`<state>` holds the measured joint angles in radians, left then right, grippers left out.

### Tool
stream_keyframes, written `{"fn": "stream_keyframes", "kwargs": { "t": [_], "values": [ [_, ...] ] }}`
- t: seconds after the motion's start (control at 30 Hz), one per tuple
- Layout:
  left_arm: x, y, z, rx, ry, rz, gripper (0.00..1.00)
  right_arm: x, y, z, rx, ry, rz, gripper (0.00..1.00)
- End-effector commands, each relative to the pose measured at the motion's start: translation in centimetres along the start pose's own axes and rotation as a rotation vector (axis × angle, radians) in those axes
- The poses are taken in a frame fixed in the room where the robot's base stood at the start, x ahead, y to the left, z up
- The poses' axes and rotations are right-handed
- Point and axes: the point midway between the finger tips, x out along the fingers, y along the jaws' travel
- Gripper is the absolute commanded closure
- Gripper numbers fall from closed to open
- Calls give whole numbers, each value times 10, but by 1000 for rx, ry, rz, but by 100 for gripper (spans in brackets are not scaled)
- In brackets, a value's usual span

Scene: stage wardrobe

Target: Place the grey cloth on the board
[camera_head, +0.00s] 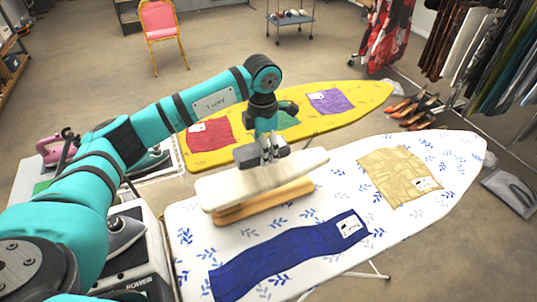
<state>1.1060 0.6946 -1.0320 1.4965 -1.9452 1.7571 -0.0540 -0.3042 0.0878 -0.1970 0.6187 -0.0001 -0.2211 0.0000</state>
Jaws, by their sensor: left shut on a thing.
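My left gripper (268,154) reaches down from the left arm at the middle of the view. It is shut on a small dark grey piece (246,156), which looks like the grey cloth and shows on both sides of the fingers. The gripper is just above the cream top of a small sleeve board (225,190) with a wooden base. This stands on the white ironing board (440,160) with blue leaves. I cannot tell whether the grey piece touches the cream top. My right gripper is not in view.
A blue cloth (290,258) and a tan cloth (398,177) lie on the white board. A yellow board (370,93) behind holds red (208,135), green and purple (329,101) cloths. An iron (122,235) stands at left. Clothes hang at right.

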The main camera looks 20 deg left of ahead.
Motion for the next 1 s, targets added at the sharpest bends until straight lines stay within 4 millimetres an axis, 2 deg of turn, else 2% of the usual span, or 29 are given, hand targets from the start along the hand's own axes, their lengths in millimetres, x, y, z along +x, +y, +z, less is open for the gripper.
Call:
{"fn": "stream_keyframes", "kwargs": {
  "t": [0.1, 0.2, 0.27, 0.43, 0.6, 0.87, 0.9, 1.0],
  "values": [
    [0, -10, 2, 1, 1, -1, 75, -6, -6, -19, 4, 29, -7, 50],
    [0, -20, 4, 4, 0, -1, 75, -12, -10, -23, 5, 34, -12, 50],
    [2, -26, 5, 1, 4, -3, 75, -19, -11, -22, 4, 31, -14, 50],
    [30, -25, 4, -1, 3, -3, 75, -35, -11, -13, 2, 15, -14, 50],
    [38, -24, 5, 0, 0, 1, 75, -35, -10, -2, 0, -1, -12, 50],
    [42, -23, 5, 0, 0, 1, 75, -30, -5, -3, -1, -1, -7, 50],
    [41, -23, 5, 0, 0, 1, 40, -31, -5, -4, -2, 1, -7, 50],
    [41, -23, 5, 0, 0, 1, 27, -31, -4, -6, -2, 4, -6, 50]
  ]
}}
